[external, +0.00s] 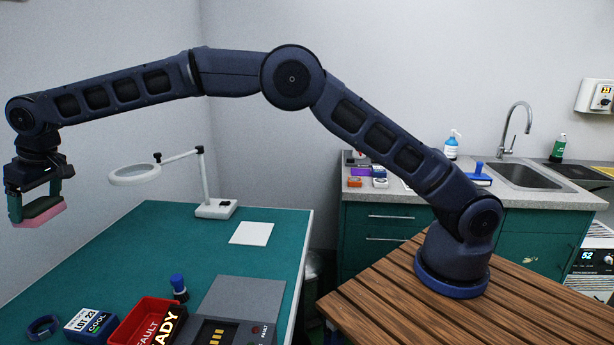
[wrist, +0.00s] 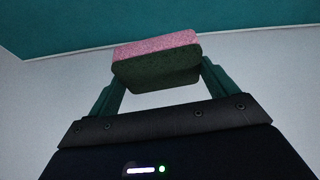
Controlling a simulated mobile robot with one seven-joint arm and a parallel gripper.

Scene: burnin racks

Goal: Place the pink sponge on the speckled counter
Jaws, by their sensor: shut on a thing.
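The pink sponge (external: 41,216) has a pink face and a dark green layer. My gripper (external: 38,207) is shut on it and holds it in the air at the far left of the external view, higher than the green table. In the wrist view the sponge (wrist: 155,57) sits between the two green fingers (wrist: 158,80), pink face at the top. The speckled counter (external: 540,197) is at the back right in the external view, with a sink in it, far from my gripper.
On the green table (external: 150,235) stand a magnifier lamp (external: 205,205), a white sheet (external: 251,233), a red bin (external: 145,320) and a grey device (external: 238,310). On the counter are a spray bottle (external: 451,147), a blue-handled item (external: 478,178) and small boxes (external: 355,181). A slatted wooden surface (external: 400,295) is under my base.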

